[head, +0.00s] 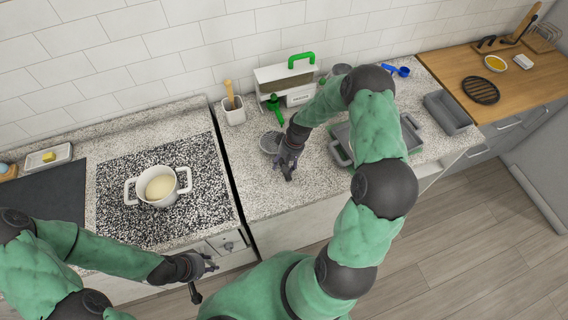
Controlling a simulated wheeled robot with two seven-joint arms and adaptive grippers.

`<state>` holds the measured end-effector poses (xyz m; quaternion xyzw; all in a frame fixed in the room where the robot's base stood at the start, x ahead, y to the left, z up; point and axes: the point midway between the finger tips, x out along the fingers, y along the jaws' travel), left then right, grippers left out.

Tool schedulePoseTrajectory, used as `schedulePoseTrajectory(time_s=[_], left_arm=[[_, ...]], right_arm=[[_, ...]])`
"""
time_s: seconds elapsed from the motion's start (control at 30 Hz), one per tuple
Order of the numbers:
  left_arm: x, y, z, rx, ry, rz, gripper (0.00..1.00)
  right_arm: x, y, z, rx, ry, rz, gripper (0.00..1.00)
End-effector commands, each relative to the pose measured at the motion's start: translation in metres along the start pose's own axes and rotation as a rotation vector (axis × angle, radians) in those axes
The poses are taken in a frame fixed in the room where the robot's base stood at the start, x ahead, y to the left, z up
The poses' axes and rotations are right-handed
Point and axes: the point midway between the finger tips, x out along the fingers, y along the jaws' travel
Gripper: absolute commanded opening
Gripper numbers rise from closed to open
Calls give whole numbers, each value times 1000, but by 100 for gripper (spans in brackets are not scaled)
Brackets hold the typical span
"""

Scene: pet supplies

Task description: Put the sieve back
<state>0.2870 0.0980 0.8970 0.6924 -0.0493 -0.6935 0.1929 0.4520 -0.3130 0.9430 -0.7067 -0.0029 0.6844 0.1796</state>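A small round grey object (269,143), which looks like the sieve, is on or just above the speckled counter. It is immediately left of my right gripper (288,172), which points down near the counter. The gripper hides any handle, and I cannot tell whether its fingers grip it. My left gripper (205,280) is low in front of the stove-side drawers, far from the sieve. Its fingers look spread and empty.
A white pot (158,187) with pale contents stands on the speckled hob at left. A white box with a green handle (286,84), a utensil crock (234,111) and a grey tray (341,152) surround the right gripper. The counter's front strip is clear.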

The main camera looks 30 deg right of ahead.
Motion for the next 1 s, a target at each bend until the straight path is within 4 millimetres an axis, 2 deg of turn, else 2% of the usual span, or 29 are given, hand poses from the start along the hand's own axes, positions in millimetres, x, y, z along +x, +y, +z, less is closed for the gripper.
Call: schedulePoseTrajectory(time_s=[0.3,0.53,0.73,1.0], left_arm=[[2,-1,0,0,0,0,40],[3,-1,0,0,0,0,40],[4,-1,0,0,0,0,40],[4,-1,0,0,0,0,40]], right_arm=[[-61,1,-2,1,7,1,57],[-100,0,-1,0,6,1,57],[-116,0,-1,0,3,1,57],[-119,0,0,0,2,0,57]])
